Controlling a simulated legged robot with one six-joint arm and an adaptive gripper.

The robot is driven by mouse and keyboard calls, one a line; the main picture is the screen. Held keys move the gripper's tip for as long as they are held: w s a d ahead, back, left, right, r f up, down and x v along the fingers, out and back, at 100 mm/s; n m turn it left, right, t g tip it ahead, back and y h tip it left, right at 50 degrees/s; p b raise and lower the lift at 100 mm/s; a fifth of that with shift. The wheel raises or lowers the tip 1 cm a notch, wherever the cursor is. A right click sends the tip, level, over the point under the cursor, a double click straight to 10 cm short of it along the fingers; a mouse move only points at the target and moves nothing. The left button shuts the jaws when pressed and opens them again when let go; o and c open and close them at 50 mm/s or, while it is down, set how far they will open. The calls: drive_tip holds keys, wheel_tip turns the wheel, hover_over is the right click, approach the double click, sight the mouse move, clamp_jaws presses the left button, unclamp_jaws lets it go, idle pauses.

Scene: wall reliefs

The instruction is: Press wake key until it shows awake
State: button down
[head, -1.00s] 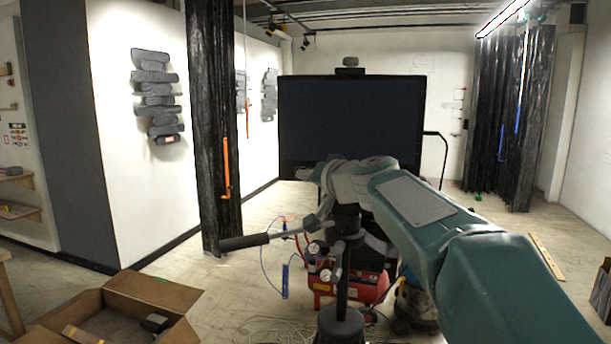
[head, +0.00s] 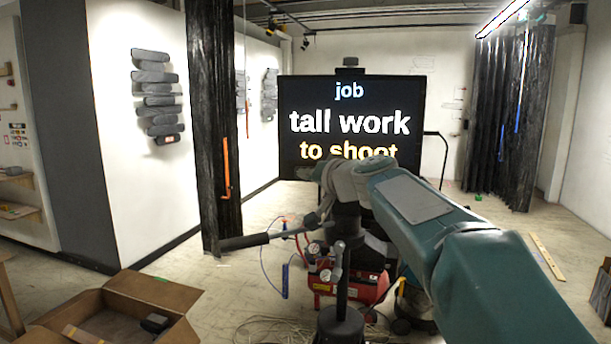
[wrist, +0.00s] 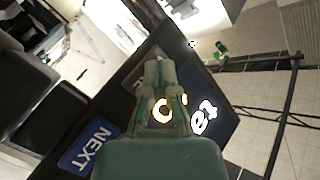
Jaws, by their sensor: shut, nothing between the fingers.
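A large black display (head: 300,95) stands ahead in the head view. It is lit with "job" in blue, "tall work" in white and "to shoot" in yellow. In the wrist view the tilted display (wrist: 222,130) shows parts of white and yellow letters and a blue "NEXT" label (wrist: 88,147). My gripper (wrist: 160,62) is shut and empty over the display near its edge. I cannot tell whether its tips touch the surface. I cannot make out a wake key; the gripper and arm cover part of the display.
A red compressor (head: 340,285) with hoses stands below the display. An open cardboard box (head: 170,295) lies at the lower left. A black curtain column (head: 215,130) stands left of the display.

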drive_tip(key=shift+s+a, duration=0.2)
drive_tip(key=shift+s, duration=0.65)
drive_tip(key=shift+s+a, duration=0.2)
drive_tip(key=shift+s, duration=0.6)
drive_tip(key=shift+s+a, duration=0.2)
drive_tip(key=shift+s, duration=0.6)
drive_tip(key=shift+s+a, duration=0.2)
drive_tip(key=shift+s, duration=0.6)
drive_tip(key=s+d+f+g+h, duration=0.2)
drive_tip(key=s+d+f, duration=0.2)
drive_tip(key=s+f, duration=0.5)
drive_tip(key=s+d+f+g+h, duration=0.3)
drive_tip(key=s+f, duration=0.6)
drive_tip(key=s, duration=0.3)
drive_tip(key=s+d+f+n+g+h, duration=0.1)
drive_tip(key=s+d+f+g+h, duration=0.2)
drive_tip(key=s+f, duration=0.7)
drive_tip(key=shift+s+d, duration=0.35)
drive_tip(key=shift+d, duration=0.65)
